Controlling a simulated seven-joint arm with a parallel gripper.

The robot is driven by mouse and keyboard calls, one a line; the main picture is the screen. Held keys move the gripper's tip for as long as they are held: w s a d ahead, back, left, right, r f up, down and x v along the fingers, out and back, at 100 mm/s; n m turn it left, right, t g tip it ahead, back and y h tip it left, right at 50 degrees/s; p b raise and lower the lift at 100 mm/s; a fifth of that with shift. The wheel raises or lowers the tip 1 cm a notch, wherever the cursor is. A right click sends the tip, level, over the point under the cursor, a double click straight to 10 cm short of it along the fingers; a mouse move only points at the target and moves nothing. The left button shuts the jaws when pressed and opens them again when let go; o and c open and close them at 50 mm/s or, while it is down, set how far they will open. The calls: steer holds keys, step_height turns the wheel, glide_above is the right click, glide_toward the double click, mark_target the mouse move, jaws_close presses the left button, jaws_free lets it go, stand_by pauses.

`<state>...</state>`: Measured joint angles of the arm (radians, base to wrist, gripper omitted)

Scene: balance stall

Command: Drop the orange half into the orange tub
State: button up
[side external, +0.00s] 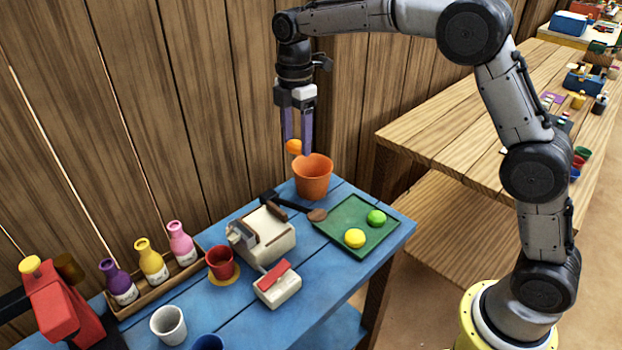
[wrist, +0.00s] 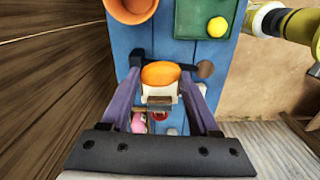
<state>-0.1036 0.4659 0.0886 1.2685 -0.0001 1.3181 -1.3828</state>
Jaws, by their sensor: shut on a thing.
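My gripper (side external: 299,148) is shut on the orange half (side external: 293,146), which sits between the fingertips above the table. In the wrist view the orange half (wrist: 161,75) shows its flat orange face between the two purple fingers (wrist: 168,84). The orange tub (side external: 313,178) stands upright at the back of the blue table, just below and slightly right of the held half in the side view. In the wrist view the tub (wrist: 130,8) is cut by the top edge, apart from the half. The tub's inside is only partly visible.
A green tray (side external: 340,240) with a yellow ball (side external: 355,238) and a green ball (side external: 376,217) lies right of the tub. A cream balance device (side external: 262,236) with a dark arm stands in front. Bottles (side external: 152,262), cups and a wooden wall (side external: 130,110) are left.

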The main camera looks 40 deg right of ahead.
steer(key=w+d+f+m, duration=0.2)
steer(key=w+d+f, duration=0.3)
steer(key=d+f, duration=0.7)
steer(key=shift+w, duration=0.2)
steer(key=o, duration=1.5)
steer(key=shift+o, duration=0.2)
step_height(320, 180, up, 14)
steer(key=shift+f, duration=0.15)
steer(key=shift+a, duration=0.15)
